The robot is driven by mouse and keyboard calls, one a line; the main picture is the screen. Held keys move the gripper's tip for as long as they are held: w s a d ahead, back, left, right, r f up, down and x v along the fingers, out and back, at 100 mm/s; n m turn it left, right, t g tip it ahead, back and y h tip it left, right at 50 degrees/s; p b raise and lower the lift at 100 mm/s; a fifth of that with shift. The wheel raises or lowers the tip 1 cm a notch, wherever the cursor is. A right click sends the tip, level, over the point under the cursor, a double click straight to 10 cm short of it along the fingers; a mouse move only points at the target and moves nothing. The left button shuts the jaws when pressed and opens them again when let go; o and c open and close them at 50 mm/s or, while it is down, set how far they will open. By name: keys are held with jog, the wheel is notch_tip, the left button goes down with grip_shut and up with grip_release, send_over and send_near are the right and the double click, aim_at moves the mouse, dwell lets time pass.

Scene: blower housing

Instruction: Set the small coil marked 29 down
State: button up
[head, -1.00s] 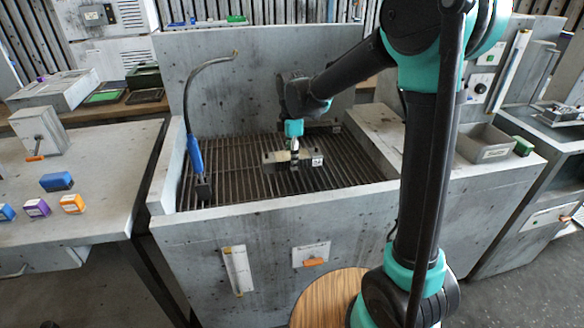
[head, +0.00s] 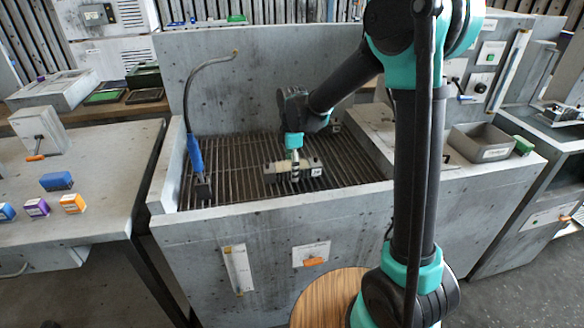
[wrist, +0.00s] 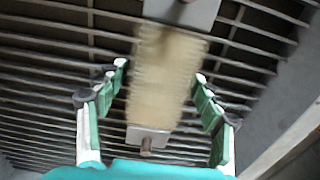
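The small coil has a tan wound middle (wrist: 160,80) and grey end blocks. In the head view the coil (head: 280,167) lies level over the slatted grate (head: 235,185) of the grey basin, with a small white tag on its right end; the number is too small to read. My gripper (wrist: 162,75) points down at it, its two green-padded fingers apart on either side of the winding. Narrow gaps seem to show beside the coil, which looks blurred. In the head view my gripper (head: 295,172) covers its middle. I cannot tell whether it rests fully on the slats.
A blue-handled hose (head: 195,155) stands at the basin's left. The basin's front wall (head: 200,235) and back wall enclose the grate. A grey bin (head: 482,142) sits on the right ledge. Small boxes, including an orange one (head: 73,203), lie on the left table. Grate around the coil is clear.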

notch_tip(320, 180, up, 12)
jog(key=shift+r, duration=0.15)
dwell(0.7)
dwell(0.4)
